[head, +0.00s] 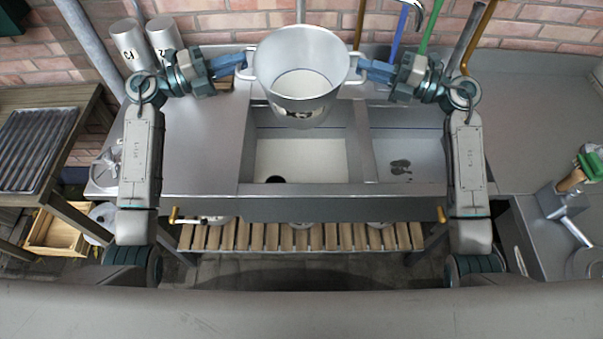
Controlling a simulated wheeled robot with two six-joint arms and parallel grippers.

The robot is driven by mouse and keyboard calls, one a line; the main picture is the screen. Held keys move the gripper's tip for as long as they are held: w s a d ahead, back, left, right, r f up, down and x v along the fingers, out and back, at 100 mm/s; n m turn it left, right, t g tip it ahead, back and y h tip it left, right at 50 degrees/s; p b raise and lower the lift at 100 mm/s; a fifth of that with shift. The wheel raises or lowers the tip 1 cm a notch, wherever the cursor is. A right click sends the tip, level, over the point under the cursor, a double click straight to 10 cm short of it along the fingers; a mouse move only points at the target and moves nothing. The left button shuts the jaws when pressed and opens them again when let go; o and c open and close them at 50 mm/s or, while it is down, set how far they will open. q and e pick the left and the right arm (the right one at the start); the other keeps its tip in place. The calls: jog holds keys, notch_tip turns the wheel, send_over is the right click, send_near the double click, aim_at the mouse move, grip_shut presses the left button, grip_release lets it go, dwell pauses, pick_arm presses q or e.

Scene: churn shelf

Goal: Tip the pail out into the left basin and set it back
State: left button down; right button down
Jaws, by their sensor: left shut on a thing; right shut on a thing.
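A grey metal pail (265,65) hangs in the air over the back of the left basin (245,150). Its mouth faces up towards me, and pale cream contents (303,84) show inside. A dark mark is on its front. My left gripper (241,64) is shut on the pail's left handle. My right gripper (362,69) is shut on its right handle. The left basin has a pale cream floor with a dark round drain hole (275,179); I cannot tell whether liquid covers it. The pail hides the basin's back part.
The right basin (425,150) has dark blotches on its floor. Two marked metal canisters (128,45) stand at the back left. Coloured poles, one blue (402,30), rise behind the sink. The left counter (200,150) is clear. A slatted shelf (300,237) runs below.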

pick_arm(q)
jog(key=shift+a+m+h, duration=0.1)
jog(key=shift+m+h, duration=0.2)
jog(key=shift+m, duration=0.1)
pick_arm(e)
jog(key=shift+a+r+n, duration=0.1)
jog(key=shift+n, duration=0.3)
pick_arm(q)
jog(key=m+h, duration=0.1)
jog(key=m, duration=0.2)
pick_arm(e)
jog(key=n+y, duration=0.1)
jog(key=n, duration=0.2)
pick_arm(q)
jog(key=shift+m+g+h, duration=0.6)
jog(key=shift+m+h, duration=0.1)
jog(key=shift+m, duration=1)
pick_arm(e)
jog(key=shift+n+g+y, duration=0.4)
jog(key=shift+n+y, duration=0.1)
jog(key=shift+n, duration=1.2)
